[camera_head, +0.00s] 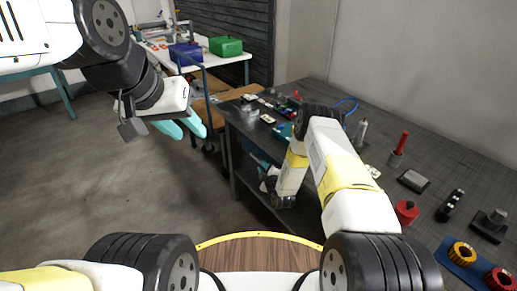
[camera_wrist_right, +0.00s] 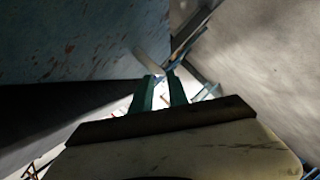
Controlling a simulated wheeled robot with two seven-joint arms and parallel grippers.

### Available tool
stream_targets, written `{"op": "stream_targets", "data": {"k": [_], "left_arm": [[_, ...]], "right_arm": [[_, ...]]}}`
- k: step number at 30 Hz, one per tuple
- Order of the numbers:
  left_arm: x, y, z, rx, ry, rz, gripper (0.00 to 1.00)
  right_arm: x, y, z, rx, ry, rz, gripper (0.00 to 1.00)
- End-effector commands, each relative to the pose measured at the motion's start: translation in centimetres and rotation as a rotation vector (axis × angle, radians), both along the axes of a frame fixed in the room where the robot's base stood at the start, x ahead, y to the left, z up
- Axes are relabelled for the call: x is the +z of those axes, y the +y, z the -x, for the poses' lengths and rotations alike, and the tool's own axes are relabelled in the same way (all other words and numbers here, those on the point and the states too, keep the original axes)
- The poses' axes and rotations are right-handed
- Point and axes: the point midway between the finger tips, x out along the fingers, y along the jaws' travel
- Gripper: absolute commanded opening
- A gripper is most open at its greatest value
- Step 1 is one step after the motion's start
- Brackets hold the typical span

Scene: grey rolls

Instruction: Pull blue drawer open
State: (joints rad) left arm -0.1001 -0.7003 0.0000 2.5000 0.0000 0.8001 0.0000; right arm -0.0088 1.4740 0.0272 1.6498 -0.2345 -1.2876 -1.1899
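No drawer can be made out for certain. In the right wrist view a worn blue surface with red specks (camera_wrist_right: 80,40) fills the upper left; I cannot tell whether it is the blue drawer. My right gripper (camera_wrist_right: 162,88) has its two teal fingers apart, with a bright gap between them. A pale bar (camera_wrist_right: 150,62) shows just beyond the tips; contact cannot be told. In the head view my right arm reaches down by the grey workbench, and its fingers are hard to make out. My left gripper (camera_head: 182,127) is open and empty above the floor at the left.
The grey workbench (camera_head: 385,150) holds red-handled tools, a spray can and small parts. It has a lower shelf. A far table (camera_head: 230,62) carries a blue box (camera_head: 186,54) and a green box (camera_head: 226,46). The floor (camera_head: 100,180) at the left is clear.

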Motion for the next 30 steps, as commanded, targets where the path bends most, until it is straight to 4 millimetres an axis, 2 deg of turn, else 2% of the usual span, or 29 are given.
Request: {"op": "stream_targets", "data": {"k": [6, 12, 22, 25, 30], "left_arm": [[0.0, 0.0, 0.0, 0.000, 0.000, 0.000, 0.36], [0.0, 0.0, 0.0, 0.000, 0.000, 0.000, 0.36], [0.0, 0.0, 0.0, 0.000, 0.000, 0.000, 0.36], [0.0, 0.0, 0.0, 0.000, 0.000, 0.000, 0.36], [0.0, 0.0, 0.0, 0.000, 0.000, 0.000, 0.36]], "right_arm": [[-0.8, 1.0, -3.4, -0.001, -0.002, 0.000, 0.20], [-1.2, 1.5, -5.2, -0.001, -0.001, 0.000, 0.20], [-1.3, 1.6, -5.5, -0.001, 0.000, 0.000, 0.20], [-1.2, 1.6, -5.5, -0.001, 0.000, 0.000, 0.00], [-1.2, 1.6, -5.5, -0.001, 0.000, 0.000, 0.00]]}}
